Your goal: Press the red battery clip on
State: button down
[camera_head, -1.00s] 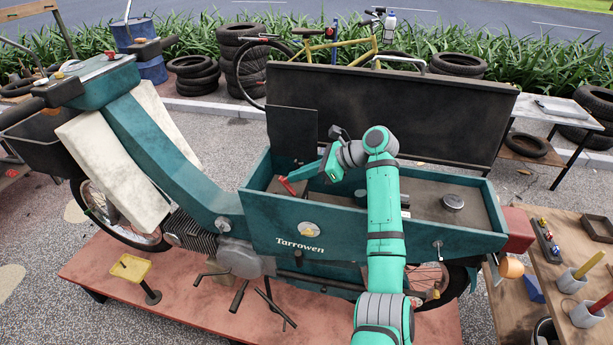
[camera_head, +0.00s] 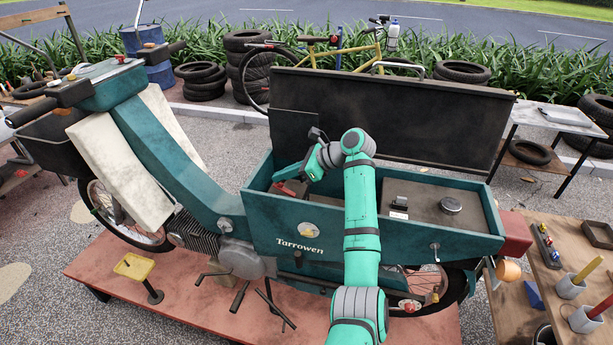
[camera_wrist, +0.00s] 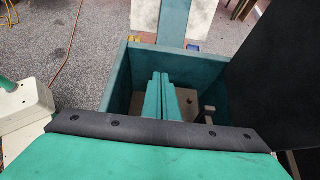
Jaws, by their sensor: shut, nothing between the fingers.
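The red battery clip (camera_head: 284,189) is a small red shape low in the left end of the teal box (camera_head: 300,222) on the moped. My gripper partly covers it in the head view, and I cannot make it out in the wrist view. My gripper (camera_head: 291,175) reaches down and left into that compartment, close to the clip. Whether it touches the clip cannot be told. In the wrist view its two teal fingers (camera_wrist: 161,85) lie side by side, shut and empty, inside the box walls.
The raised black lid (camera_head: 390,120) stands behind the box. A grey-brown post (camera_wrist: 210,114) rises right of my fingers in the wrist view. A round cap (camera_head: 450,205) sits on the box's right-hand part. A wooden bench (camera_head: 550,275) stands at the right.

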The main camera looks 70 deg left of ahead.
jog(key=shift+x, duration=0.95)
dwell(0.9)
jog(key=shift+w+d+f, duration=0.1)
jog(key=shift+w+d, duration=0.2)
jog(key=shift+w, duration=0.15)
jog(key=shift+w+d+f, duration=0.3)
jog(key=shift+w+f, duration=0.05)
jog(key=shift+f, duration=0.05)
jog(key=w+d+r, duration=0.1)
jog(key=w+r, duration=0.1)
jog(key=r, duration=0.5)
jog(key=w+d+r, duration=0.2)
jog(key=r, duration=0.4)
jog(key=shift+d+r, duration=0.15)
jog(key=shift+r, duration=0.25)
